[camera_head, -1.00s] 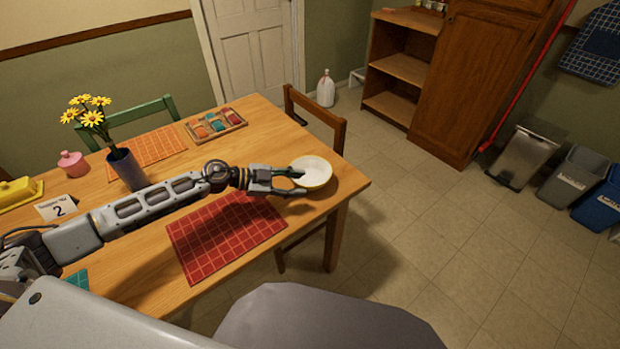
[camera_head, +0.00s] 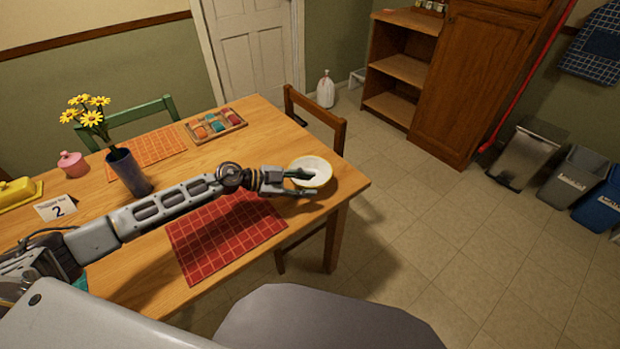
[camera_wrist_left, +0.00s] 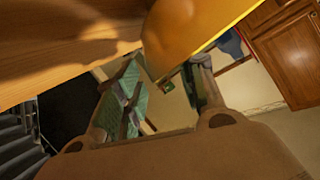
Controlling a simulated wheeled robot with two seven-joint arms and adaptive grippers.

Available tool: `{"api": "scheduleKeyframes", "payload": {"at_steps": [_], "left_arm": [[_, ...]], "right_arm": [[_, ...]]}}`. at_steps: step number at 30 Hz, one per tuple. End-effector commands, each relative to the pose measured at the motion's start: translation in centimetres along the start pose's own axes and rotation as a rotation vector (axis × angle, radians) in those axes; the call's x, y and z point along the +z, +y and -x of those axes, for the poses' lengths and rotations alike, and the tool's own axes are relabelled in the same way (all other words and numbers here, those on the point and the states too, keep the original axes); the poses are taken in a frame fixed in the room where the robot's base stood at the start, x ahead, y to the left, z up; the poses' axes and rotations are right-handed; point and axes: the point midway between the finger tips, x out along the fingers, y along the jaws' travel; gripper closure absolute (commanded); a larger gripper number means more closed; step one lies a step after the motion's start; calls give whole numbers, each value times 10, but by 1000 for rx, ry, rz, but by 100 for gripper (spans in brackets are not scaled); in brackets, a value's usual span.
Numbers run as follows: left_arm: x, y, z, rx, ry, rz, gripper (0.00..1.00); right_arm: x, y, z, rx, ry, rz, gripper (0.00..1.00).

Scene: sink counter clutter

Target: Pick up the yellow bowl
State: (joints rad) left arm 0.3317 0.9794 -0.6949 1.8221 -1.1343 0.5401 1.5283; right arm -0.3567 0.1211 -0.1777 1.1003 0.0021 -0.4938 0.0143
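The yellow bowl (camera_head: 318,168), pale inside with a yellow rim, stands upright near the right end of the wooden table. My left gripper (camera_head: 306,183) reaches it from the left, with one finger over the bowl's near-left rim and the other on the near side. In the left wrist view, the yellow bowl (camera_wrist_left: 190,32) fills the top middle, and its edge reaches between the spread green-padded fingers of my left gripper (camera_wrist_left: 166,85). The fingers are open; whether either touches the bowl is unclear. My right gripper is not in view.
A red checked placemat (camera_head: 222,245) lies under and in front of my left arm. A tray of coloured items (camera_head: 215,125), a flower vase (camera_head: 128,172) and a number card (camera_head: 56,208) are on the table. A wooden chair (camera_head: 316,108) stands beyond the bowl.

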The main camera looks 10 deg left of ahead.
Motion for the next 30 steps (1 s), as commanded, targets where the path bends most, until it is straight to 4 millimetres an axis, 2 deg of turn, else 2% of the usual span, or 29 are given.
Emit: {"api": "scheduleKeyframes", "payload": {"at_steps": [1,8,23,30], "left_arm": [[0,0,0,0,0,0,70],[0,0,0,0,0,0,100],[-2,-1,0,-1,1,-2,100],[-11,-6,4,-1,1,-2,100]], "right_arm": [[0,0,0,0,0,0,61],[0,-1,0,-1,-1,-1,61],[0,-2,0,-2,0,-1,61],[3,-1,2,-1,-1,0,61]]}}
